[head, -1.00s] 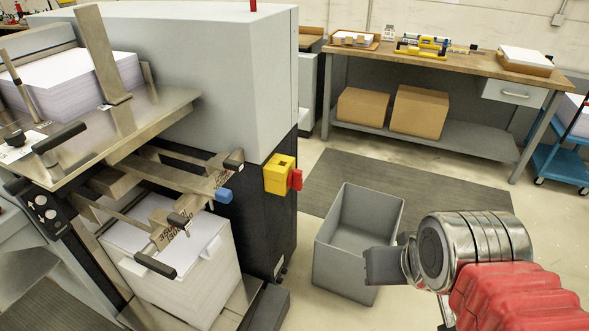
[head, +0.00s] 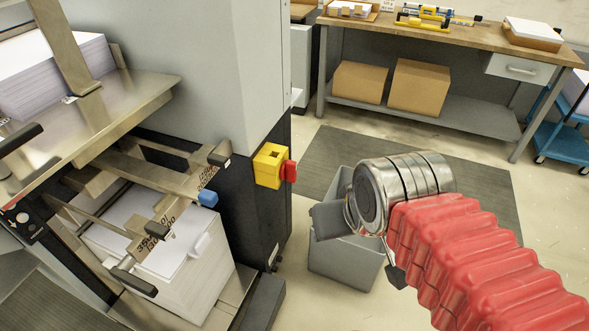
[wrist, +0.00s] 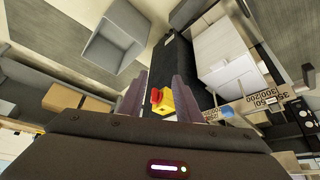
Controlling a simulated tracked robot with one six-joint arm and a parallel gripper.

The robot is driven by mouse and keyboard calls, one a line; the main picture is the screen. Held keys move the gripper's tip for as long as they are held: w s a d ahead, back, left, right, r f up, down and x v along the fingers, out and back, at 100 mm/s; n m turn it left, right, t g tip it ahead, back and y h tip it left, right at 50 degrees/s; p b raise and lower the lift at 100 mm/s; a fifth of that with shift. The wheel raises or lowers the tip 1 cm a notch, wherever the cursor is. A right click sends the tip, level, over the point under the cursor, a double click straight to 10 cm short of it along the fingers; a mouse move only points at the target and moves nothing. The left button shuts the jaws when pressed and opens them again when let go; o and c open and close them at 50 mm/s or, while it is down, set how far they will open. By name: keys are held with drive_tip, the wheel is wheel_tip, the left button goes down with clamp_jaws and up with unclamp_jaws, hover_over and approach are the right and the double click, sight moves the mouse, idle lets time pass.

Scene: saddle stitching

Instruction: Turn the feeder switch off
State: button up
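The feeder switch is a yellow box (head: 270,165) with a red handle (head: 290,171) on its right side, mounted on the dark side of the machine. In the head view the red handle looks upright. In the wrist view the yellow box (wrist: 166,103) and the red handle (wrist: 156,96) show between the two fingers. My gripper (wrist: 158,90) is open, with a finger on either side of the switch in that view. In the head view my arm ends to the right of the switch and apart from it; the fingers are mostly hidden by the wrist.
A grey bin (head: 345,262) stands on the floor below my wrist. The machine (head: 200,60) with paper stacks (head: 165,255) and a blue-tipped bar (head: 207,198) lies left of the switch. A workbench (head: 450,35) stands behind.

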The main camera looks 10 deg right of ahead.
drive_tip(key=shift+o, duration=0.9)
drive_tip(key=w+f+m+g+y, duration=0.1)
drive_tip(key=w+f+m+y, duration=0.25)
drive_tip(key=w+m, duration=0.2)
drive_tip(key=w+a+f+m+g+y, duration=0.1)
drive_tip(key=w+f+m+g+y, duration=0.2)
drive_tip(key=w, duration=0.4)
drive_tip(key=w+f+m+y, duration=0.4)
drive_tip(key=w+m+y, duration=0.1)
drive_tip(key=w+m, duration=0.1)
drive_tip(key=w+d+f+m+t+y, duration=0.3)
drive_tip(key=w+d+f+m+t, duration=0.5)
drive_tip(key=d, duration=0.5)
wheel_tip(320, 180, down, 3)
drive_tip(key=w+m, duration=0.2)
drive_tip(key=w, duration=0.1)
drive_tip(key=shift+d, duration=0.35)
drive_tip(key=shift+r+y, duration=0.1)
drive_tip(key=shift+y, duration=0.15)
